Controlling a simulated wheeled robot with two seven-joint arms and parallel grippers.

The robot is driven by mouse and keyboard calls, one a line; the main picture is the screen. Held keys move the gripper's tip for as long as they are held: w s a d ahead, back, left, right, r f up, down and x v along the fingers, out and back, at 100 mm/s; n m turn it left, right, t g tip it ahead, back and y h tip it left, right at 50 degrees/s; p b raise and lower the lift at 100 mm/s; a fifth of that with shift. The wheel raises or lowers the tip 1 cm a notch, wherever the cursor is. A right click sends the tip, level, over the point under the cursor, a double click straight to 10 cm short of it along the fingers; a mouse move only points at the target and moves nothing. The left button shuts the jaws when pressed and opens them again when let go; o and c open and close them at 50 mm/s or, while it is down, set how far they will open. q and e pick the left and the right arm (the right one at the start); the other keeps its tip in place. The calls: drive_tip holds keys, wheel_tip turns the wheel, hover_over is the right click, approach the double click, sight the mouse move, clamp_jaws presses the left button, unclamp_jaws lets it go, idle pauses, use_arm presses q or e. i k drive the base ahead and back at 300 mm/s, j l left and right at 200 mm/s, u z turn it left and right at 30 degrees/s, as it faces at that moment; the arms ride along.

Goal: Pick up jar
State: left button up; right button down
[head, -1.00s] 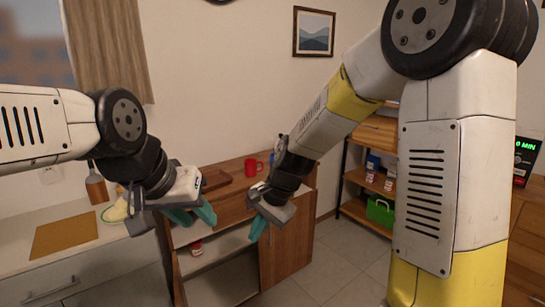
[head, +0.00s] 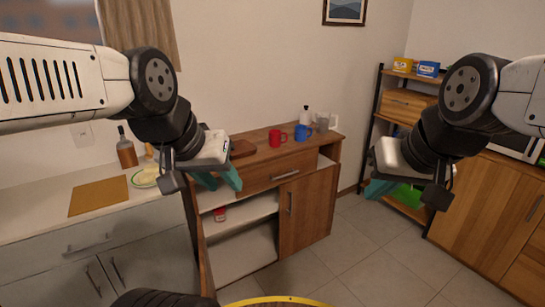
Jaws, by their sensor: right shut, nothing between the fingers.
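A small jar (head: 219,214) with red and white on it stands on the shelf inside the open left part of the wooden cabinet (head: 305,212). My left gripper (head: 220,182) is in front of the cabinet, just above the jar in the picture. Its two teal fingers are apart, with nothing seen between them. My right gripper (head: 379,188) is to the right of the cabinet, in front of the shelf rack. Its teal fingers are shut and empty, and its body partly hides them.
A red mug (head: 277,138), a blue mug (head: 303,133) and a white bottle (head: 305,116) stand on the cabinet top. A counter with a brown board (head: 98,196) is at left. A wooden cupboard (head: 495,205) stands at right. The floor (head: 350,250) between is clear.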

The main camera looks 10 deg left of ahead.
sight(220, 215)
drive_tip(key=j+u, duration=0.25)
drive_tip(key=j, duration=1.1)
drive_tip(key=k, duration=0.05)
